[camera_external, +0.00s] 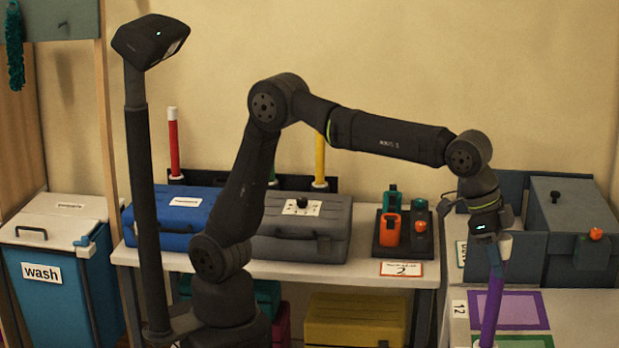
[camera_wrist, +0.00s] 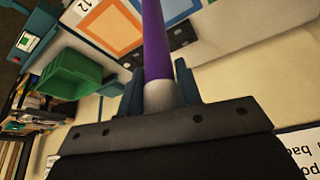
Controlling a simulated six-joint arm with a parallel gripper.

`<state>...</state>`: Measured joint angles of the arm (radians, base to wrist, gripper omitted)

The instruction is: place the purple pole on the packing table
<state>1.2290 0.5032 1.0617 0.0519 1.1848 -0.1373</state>
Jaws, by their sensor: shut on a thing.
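The purple pole (camera_external: 492,308) hangs almost upright below my gripper (camera_external: 494,258) in the external view. My gripper is shut on its pale upper end. In the wrist view the pole (camera_wrist: 154,42) runs away from between the two fingers of my gripper (camera_wrist: 160,92), which close around its grey-white collar. The pole's lower end, with a pale tip, is in front of the white table (camera_external: 580,312) on the right, marked 12. I cannot tell whether the tip touches it. That table carries a purple-framed square (camera_external: 505,311) and a green-framed one (camera_external: 522,341).
Grey cases (camera_external: 575,215) stand at the back of the right table. A middle table (camera_external: 360,271) holds a blue case (camera_external: 175,217), a grey case (camera_external: 300,235) and a rack with red and yellow poles. The wrist view shows a green bin (camera_wrist: 78,76) at left.

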